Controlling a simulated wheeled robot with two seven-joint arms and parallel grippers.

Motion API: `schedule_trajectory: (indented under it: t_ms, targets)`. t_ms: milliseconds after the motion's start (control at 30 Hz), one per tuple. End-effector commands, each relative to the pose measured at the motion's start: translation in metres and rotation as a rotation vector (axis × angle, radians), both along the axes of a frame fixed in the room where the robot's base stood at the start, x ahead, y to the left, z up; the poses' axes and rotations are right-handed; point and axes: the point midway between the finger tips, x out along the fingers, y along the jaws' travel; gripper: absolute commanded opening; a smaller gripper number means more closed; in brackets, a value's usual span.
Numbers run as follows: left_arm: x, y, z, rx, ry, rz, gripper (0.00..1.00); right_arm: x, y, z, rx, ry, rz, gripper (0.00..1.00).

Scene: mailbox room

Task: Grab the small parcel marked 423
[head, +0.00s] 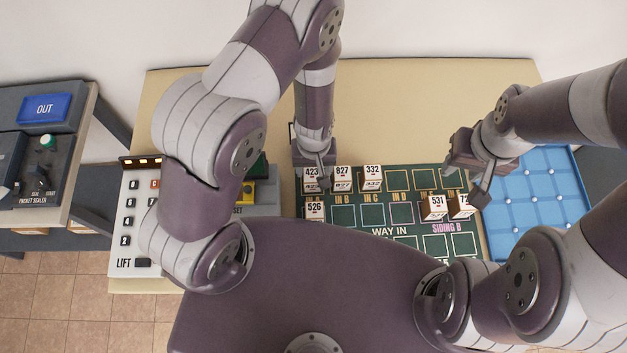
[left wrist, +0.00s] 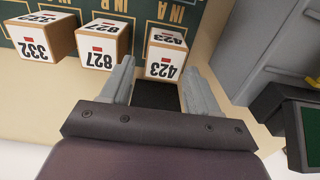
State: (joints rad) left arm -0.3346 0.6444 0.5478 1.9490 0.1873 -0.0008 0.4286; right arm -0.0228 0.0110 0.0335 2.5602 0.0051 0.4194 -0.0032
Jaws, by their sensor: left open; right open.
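The small parcel marked 423 (head: 310,174) is a white-topped box at the left end of the back row on the green board (head: 400,243). My left gripper (head: 311,163) is over it from behind, partly hiding it. In the left wrist view the parcel marked 423 (left wrist: 165,55) stands at the fingertips of my open left gripper (left wrist: 158,72), roughly between the two fingers. I cannot tell whether either finger touches it. My right gripper (head: 468,180) is open and empty, above the right side of the board near the parcels 531 and 72-something.
Parcel 827 (head: 343,176) stands just right of 423, with parcel 332 (head: 372,176) beyond it. Parcel 526 (head: 314,208) is in front of 423. Parcel 531 (head: 434,207) stands at the right. A blue tray (head: 545,205) lies right of the board; a keypad panel (head: 130,215) is left.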

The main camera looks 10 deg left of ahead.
Motion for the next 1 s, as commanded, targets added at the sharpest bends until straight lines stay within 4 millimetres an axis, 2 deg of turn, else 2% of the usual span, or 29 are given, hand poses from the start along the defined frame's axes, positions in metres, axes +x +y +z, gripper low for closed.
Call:
schedule_trajectory:
  t_ms: [167,333,600,733,1000]
  targets:
    - [-0.003,0.0,-0.026,0.0,0.001,-0.001,0.61,0.0,0.0,-0.013,0.0,-0.001,0.0,0.43]
    - [-0.006,0.0,-0.051,0.001,0.001,0.0,0.61,0.0,0.0,-0.017,0.0,-0.001,0.0,0.43]
    - [-0.005,0.0,-0.055,0.001,0.001,-0.001,0.61,0.0,0.0,-0.017,0.0,-0.001,0.0,0.43]
    - [-0.005,0.0,-0.055,0.001,0.001,-0.001,0.19,0.0,0.0,-0.017,0.0,-0.001,0.0,0.43]
    - [-0.005,0.0,-0.054,0.0,0.001,-0.001,0.19,0.0,0.0,-0.016,0.0,-0.001,0.0,0.43]
